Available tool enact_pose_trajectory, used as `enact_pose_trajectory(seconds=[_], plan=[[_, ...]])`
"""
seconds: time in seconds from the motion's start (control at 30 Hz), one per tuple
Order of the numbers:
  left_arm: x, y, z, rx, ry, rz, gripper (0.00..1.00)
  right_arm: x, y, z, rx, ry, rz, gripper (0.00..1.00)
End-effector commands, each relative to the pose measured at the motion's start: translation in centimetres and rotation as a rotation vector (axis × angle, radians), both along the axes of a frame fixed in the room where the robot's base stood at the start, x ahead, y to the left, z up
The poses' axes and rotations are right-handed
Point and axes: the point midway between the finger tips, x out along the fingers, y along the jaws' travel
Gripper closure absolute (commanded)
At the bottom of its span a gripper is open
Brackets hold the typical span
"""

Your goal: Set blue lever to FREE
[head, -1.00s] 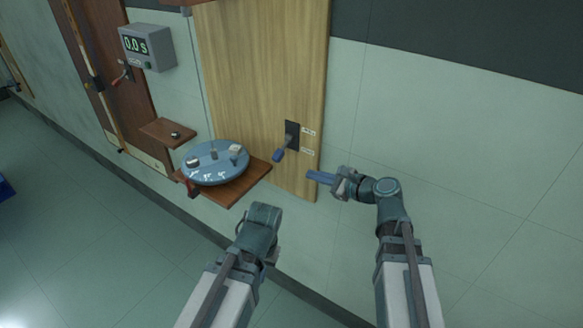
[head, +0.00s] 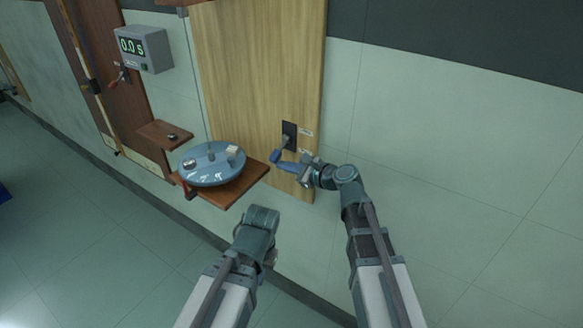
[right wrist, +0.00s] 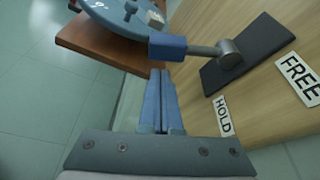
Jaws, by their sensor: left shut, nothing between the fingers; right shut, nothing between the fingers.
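The blue lever (head: 276,156) sticks out from a dark plate (head: 289,134) on the wooden panel and angles downward. In the right wrist view its blue handle (right wrist: 167,47) points away from the FREE label (right wrist: 300,80), toward the HOLD (right wrist: 223,115) end. My right gripper (head: 279,166) is shut and empty, its blue fingertips just below the handle; they also show in the right wrist view (right wrist: 158,72). I cannot tell whether they touch it. My left gripper (head: 262,214) is shut and empty, below the brown shelf, away from the lever.
A brown shelf (head: 247,178) holding a round blue turntable (head: 208,177) with small pieces stands left of the lever. A smaller shelf (head: 160,131) and a grey timer reading 0.0 s (head: 144,48) are farther left. The wall right of the panel is clear.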

Motion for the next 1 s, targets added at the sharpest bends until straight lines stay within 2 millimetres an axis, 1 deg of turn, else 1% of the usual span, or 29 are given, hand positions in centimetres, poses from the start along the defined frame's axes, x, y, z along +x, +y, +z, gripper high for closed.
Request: enact_pose_trajectory(seconds=[0.03, 0.2, 0.67, 1.0], plan=[[0.0, 0.0, 0.8, 0.000, 0.000, 0.000, 1.00, -0.2, 0.1, 0.8, 0.000, 0.000, 0.000, 1.00], [0.0, 0.0, 1.3, 0.000, 0.000, 0.000, 1.00, -0.5, 0.3, 1.3, 0.000, 0.000, 0.000, 1.00], [0.0, 0.0, 1.4, 0.000, 0.000, 0.000, 1.00, -0.5, 0.4, 1.3, 0.001, 0.002, 0.001, 1.00], [0.0, 0.0, 1.9, 0.000, 0.000, 0.000, 1.00, -0.7, 0.5, 1.7, 0.038, 0.053, 0.001, 1.00]])
